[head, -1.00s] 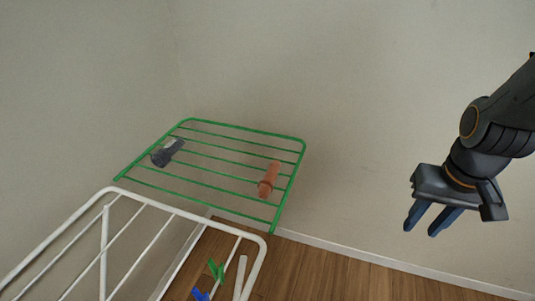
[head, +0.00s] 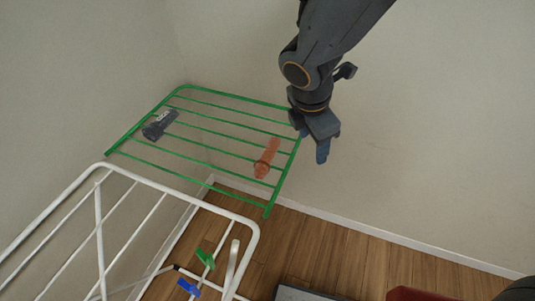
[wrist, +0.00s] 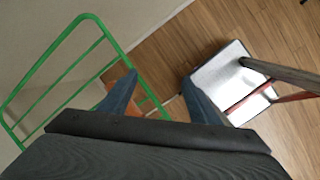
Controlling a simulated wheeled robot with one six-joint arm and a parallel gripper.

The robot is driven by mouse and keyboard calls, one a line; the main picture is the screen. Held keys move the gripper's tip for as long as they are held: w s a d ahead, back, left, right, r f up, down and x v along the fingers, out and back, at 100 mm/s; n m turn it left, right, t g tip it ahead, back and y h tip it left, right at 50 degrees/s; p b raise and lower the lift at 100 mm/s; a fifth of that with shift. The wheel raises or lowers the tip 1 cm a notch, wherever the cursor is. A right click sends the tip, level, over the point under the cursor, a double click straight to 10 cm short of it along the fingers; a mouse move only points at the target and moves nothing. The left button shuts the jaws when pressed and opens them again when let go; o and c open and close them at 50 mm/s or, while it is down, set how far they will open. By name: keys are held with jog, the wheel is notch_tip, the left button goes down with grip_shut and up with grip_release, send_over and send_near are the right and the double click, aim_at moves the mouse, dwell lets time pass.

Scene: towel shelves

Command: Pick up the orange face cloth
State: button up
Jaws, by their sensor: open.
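The orange face cloth (head: 266,158) lies as a narrow bundle across the bars near the right end of the green rack (head: 204,145). My gripper (head: 314,145) is open and empty, just right of the rack's right edge in the head view, pointing down. In the wrist view the two blue fingers (wrist: 158,80) are spread apart. An orange patch (wrist: 147,106), probably the cloth, shows between and behind the fingers, mostly hidden by the left finger and the gripper body.
A dark grey bundle (head: 159,125) lies on the rack's left part. A white drying rack (head: 178,196) with green (head: 205,257) and blue (head: 188,287) clips stands at lower left. The wall is behind. A grey-topped object (wrist: 222,78) stands on the wood floor.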

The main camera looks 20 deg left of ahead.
aim_at(266, 153)
jog(key=s+a+n, duration=0.1)
jog(key=a+n, duration=0.5)
jog(key=a, duration=0.1)
jog(key=s+a+n+t, duration=0.1)
jog(key=a+n, duration=0.2)
jog(key=shift+s+a+y, duration=0.2)
jog(key=shift+s+y, duration=0.1)
jog(key=shift+s, duration=0.05)
jog(key=shift+a+f, duration=0.2)
jog(key=shift+a+x, duration=0.2)
jog(key=shift+x, duration=1.65)
jog(key=shift+a+x, duration=0.25)
jog(key=shift+x, duration=1.6)
jog(key=c, duration=1.2)
